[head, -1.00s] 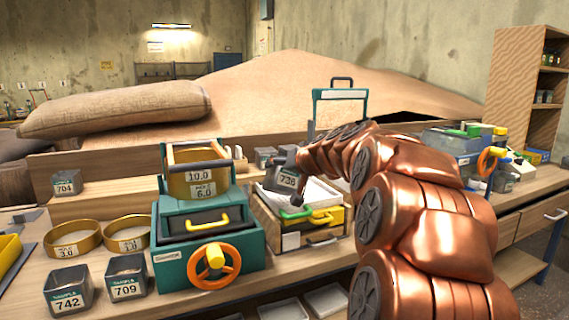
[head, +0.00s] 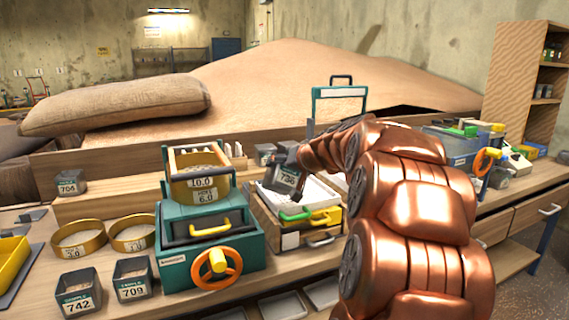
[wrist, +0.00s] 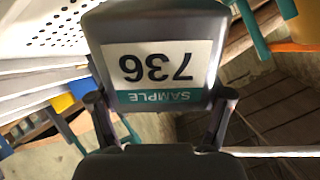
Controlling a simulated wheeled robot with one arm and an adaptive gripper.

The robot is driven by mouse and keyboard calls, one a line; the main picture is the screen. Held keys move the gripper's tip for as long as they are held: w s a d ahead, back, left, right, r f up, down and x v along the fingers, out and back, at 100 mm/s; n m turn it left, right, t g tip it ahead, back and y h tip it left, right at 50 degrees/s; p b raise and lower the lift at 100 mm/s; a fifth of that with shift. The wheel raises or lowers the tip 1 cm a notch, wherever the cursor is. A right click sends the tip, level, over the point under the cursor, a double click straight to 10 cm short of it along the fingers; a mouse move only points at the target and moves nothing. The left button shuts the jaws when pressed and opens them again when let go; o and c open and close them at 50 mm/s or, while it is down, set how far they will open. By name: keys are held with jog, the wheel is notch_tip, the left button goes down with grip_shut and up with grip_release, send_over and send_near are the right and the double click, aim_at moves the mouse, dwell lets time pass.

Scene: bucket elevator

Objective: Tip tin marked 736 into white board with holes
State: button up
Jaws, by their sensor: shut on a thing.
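The grey tin marked 736 (head: 284,176) is held in the air over the left part of the white board with holes (head: 322,191), and looks tilted in the head view. In the wrist view, the tin (wrist: 160,25) fills the upper middle with its label upside down. My gripper (wrist: 160,105) is shut on the tin, a finger at each side. The white board (wrist: 48,28) shows at the upper left there, with its rows of holes. The tin's inside is hidden. In the head view, my arm covers part of the board.
A teal machine with an orange handwheel (head: 216,267) stands left of the board. Tins 742 (head: 79,296) and 709 (head: 133,283) stand at the front left, near two brass sieves (head: 79,240). Green (head: 296,214) and yellow handles stick out below the board.

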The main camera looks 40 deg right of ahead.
jog(key=shift+w+d+r+m+g+y+p, duration=0.15)
jog(key=shift+d+r+m+g+y+p, duration=0.3)
jog(key=shift+p, duration=3.25)
jog(key=shift+w+d+r+m+g+y+p, duration=0.3)
jog(key=shift+m+g+y+p, duration=0.4)
jog(key=shift+p, duration=3.15)
jog(key=shift+w+d+r+m+g+y+p, duration=0.1)
jog(key=shift+d+r+m+g+y+p, duration=0.5)
jog(key=shift+p, duration=3.25)
jog(key=shift+w+d+f+m+g+y+p, duration=0.2)
jog(key=shift+y+p, duration=0.55)
jog(key=shift+p, duration=1.5)
jog(key=shift+w+d+m+g+y+p, duration=0.25)
jog(key=shift+y+p, duration=0.45)
jog(key=shift+p, duration=1.5)
jog(key=h+b, duration=0.1)
jog(key=b, duration=0.9)
jog(key=shift+s+a+f+n+t, duration=0.25)
jog(key=shift+s+f+n+t, duration=0.1)
jog(key=shift+s+n+t, duration=0.05)
